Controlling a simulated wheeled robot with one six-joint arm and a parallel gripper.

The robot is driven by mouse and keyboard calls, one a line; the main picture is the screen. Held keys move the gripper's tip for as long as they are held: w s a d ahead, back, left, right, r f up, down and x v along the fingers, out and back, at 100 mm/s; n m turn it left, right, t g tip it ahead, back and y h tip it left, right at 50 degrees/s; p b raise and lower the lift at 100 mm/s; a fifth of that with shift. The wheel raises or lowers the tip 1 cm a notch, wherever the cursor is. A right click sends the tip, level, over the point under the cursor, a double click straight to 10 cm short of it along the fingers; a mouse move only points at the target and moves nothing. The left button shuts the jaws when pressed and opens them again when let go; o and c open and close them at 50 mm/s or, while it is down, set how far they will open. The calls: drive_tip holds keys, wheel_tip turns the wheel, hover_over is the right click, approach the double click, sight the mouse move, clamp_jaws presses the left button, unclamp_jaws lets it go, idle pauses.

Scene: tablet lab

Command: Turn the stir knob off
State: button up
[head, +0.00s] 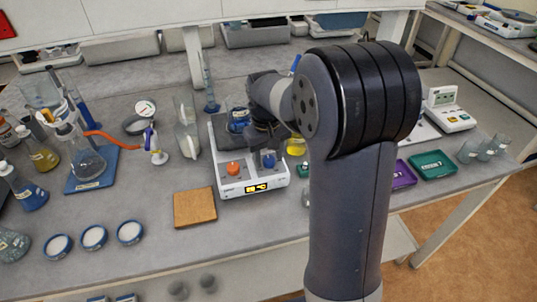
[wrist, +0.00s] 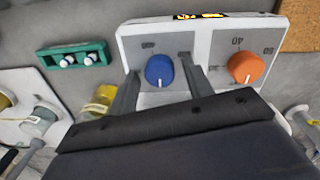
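The stirrer hotplate (head: 225,191) stands on the bench with a lit yellow display (head: 258,188). Its front carries an orange knob (head: 233,168) and a blue knob (head: 268,160). In the wrist view the blue knob (wrist: 159,69) has its white pointer mark toward the gripper, and the orange knob (wrist: 246,66), with numbers around it, is to its right. The small labels by the blue knob are not readable. My gripper (wrist: 162,74) is open, one finger on each side of the blue knob, with gaps visible. In the head view my arm largely hides the gripper.
A beaker of blue liquid (head: 238,122) is at the back of the hotplate, close to my arm. A cork mat (head: 195,208) lies at the front left. A green rack (wrist: 74,56) and a yellow-liquid vessel (wrist: 103,95) are beside the hotplate.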

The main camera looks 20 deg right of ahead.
sight(267, 159)
drive_tip(key=shift+o, duration=0.2)
wheel_tip(267, 159, up, 11)
drive_tip(key=shift+a, duration=0.2)
drive_tip(key=shift+f, duration=0.2)
idle(0.3)
drive_tip(key=f, duration=1)
drive_tip(key=shift+d+f, duration=0.2)
drive_tip(key=shift+f, duration=0.2)
drive_tip(key=shift+r, duration=0.15)
